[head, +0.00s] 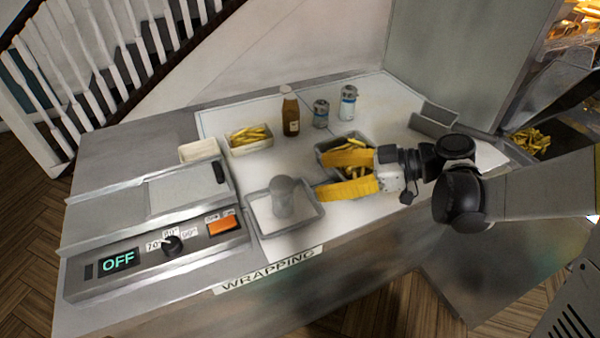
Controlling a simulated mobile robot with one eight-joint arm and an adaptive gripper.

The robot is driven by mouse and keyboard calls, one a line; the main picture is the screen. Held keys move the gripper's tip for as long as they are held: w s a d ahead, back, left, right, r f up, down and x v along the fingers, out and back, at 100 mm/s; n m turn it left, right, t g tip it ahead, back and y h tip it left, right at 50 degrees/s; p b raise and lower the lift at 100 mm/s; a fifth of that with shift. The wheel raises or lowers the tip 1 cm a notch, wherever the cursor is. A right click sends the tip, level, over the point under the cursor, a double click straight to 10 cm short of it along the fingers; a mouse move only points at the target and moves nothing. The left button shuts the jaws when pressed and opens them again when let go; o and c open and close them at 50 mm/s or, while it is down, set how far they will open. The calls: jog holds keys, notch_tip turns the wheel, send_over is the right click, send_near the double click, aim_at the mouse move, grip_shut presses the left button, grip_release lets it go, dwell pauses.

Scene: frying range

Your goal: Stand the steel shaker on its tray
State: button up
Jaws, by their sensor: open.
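The steel shaker (283,197) is a plain grey cylinder. It stands upright inside a shallow grey tray (262,230) with a white floor, at the front of the counter. My gripper (326,174) has yellow fingers and comes in from the right. Its fingers are open and apart, pointing left towards the shaker. The fingertips are to the right of the shaker, with a visible gap, and nothing is between them that I can tell. The fingers cover part of a grey fries container behind them.
A grey container of fries (333,144) lies behind my gripper. A white tub of fries (250,148), a brown bottle (290,113) and two small shakers (321,114) (347,103) stand farther back. A control panel (160,248) reading OFF is at left.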

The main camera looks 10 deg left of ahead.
jog(key=s+d+m+t+h, duration=0.2)
jog(key=s+d+m+h, duration=0.1)
jog(key=d+m, duration=0.3)
jog(key=s+d+r+m+t+h, duration=0.1)
jog(key=s+d+m+t+h, duration=0.1)
jog(key=s+d+m+h, duration=0.2)
jog(key=s+d+m+t+h, duration=0.2)
jog(key=s+d+m+h, duration=0.2)
jog(key=d+m+h, duration=0.3)
jog(key=d, duration=0.3)
jog(key=shift+s+r+m, duration=0.15)
jog(key=shift+r+m, duration=0.05)
jog(key=shift+m, duration=0.1)
dwell(0.4)
